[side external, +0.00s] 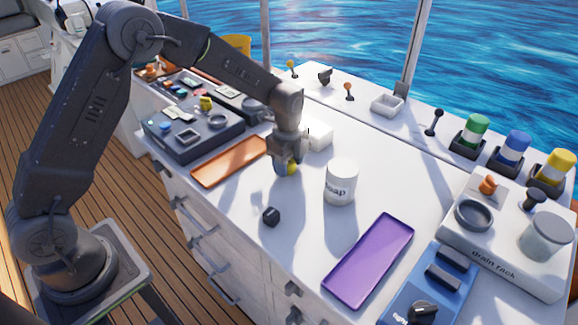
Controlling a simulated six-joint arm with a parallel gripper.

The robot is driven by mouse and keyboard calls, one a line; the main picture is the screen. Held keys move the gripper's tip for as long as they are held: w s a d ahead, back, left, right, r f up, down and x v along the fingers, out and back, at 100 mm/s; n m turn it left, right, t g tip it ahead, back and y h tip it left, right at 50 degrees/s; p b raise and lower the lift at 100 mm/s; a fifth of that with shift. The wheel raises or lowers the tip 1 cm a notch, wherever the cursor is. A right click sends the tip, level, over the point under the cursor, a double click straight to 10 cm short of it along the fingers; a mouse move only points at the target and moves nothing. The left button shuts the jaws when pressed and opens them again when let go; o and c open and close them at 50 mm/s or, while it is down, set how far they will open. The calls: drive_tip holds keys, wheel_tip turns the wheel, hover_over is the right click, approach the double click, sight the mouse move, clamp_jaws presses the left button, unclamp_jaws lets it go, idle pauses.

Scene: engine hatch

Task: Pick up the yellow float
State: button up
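My gripper (288,166) points down over the white counter, between the orange tray and the soap container. A small yellow object (292,169), which looks like the yellow float, shows at its fingertips, close to the counter top. The fingers and wrist hide most of it. I cannot tell whether the fingers are closed on it or only around it, or whether it touches the counter.
A white soap container (341,183) stands right of my gripper, and a white block (319,136) is just behind. An orange tray (230,162), a small black cube (271,216) and a purple tray (369,260) lie nearby. A drain rack (500,262) is at the right.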

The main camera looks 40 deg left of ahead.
drive_tip(key=c, duration=0.6)
drive_tip(key=shift+c, duration=0.2)
drive_tip(key=shift+r, duration=0.15)
